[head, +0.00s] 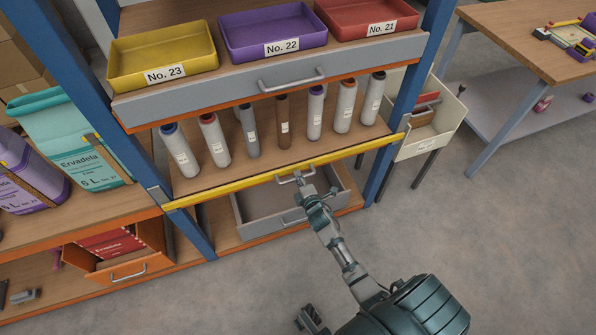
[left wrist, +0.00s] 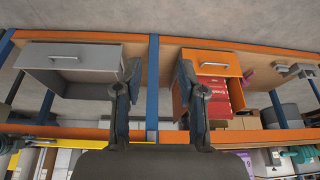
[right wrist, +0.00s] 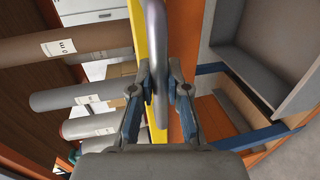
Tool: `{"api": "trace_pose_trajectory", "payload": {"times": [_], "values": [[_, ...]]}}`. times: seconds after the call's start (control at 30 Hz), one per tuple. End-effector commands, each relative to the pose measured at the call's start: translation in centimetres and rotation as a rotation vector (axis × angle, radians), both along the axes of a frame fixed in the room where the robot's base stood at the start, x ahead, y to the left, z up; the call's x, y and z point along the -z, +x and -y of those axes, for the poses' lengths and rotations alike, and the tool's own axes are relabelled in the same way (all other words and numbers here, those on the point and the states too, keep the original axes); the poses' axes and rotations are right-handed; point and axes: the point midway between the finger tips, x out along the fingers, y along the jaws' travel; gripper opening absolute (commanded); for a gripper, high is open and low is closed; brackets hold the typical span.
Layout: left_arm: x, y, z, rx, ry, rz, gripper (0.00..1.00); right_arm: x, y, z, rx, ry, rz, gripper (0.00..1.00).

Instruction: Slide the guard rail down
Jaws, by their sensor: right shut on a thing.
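The yellow guard rail (head: 235,190) runs across the blue rack along the front edge of the bottle shelf. It also shows in the right wrist view (right wrist: 137,15). A grey bar handle (right wrist: 155,40) stands out from its middle. My right gripper (head: 300,180) is shut on this handle, with one finger on each side of it in the right wrist view (right wrist: 158,88). My left gripper (left wrist: 158,75) is open and empty in the left wrist view, pointing toward the lower part of the rack.
Several bottles (head: 285,120) stand behind the rail. Above them is a grey drawer (head: 220,97) with yellow, purple and red trays on top. An open grey drawer (head: 255,215) sits below the rail. An orange drawer (head: 125,265) is at lower left. The floor at right is clear.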

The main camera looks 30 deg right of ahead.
Motion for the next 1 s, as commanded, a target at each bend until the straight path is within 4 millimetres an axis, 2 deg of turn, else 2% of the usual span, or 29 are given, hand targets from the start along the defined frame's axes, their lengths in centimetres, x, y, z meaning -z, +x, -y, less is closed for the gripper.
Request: {"api": "trace_pose_trajectory", "payload": {"times": [0.03, 0.1, 0.23, 0.4, 0.63, 0.67, 0.73, 1.0], "values": [[0.3, 1.2, 0.4, 0.004, -0.015, 0.058, 0.40, 1.5, 0.0, -0.5, -0.007, 0.007, -0.005, 0.00], [-0.2, 2.9, 1.0, 0.009, -0.036, 0.144, 0.40, 2.1, 0.0, -0.5, -0.007, 0.006, -0.003, 0.00], [-1.2, 4.9, 1.7, 0.015, -0.063, 0.257, 0.40, 2.9, 0.0, -0.5, -0.006, 0.005, -0.001, 0.00], [-1.8, 5.8, 2.1, 0.017, -0.074, 0.305, 0.40, 3.2, 0.0, -0.5, -0.006, 0.005, -0.003, 0.00], [-1.8, 5.8, 2.1, 0.018, -0.072, 0.304, 0.40, 3.5, 0.0, -0.4, -0.005, 0.007, -0.008, 0.00], [-1.8, 5.8, 2.1, 0.018, -0.071, 0.304, 0.40, 3.5, -0.1, -0.4, -0.005, 0.007, -0.008, 0.22], [-1.8, 5.8, 2.2, 0.018, -0.071, 0.303, 0.40, 3.6, -0.1, -0.3, -0.004, 0.007, -0.009, 0.40], [-1.8, 5.8, 2.2, 0.018, -0.071, 0.303, 0.40, 3.2, -0.1, 0.0, -0.001, 0.004, -0.003, 0.41]]}}
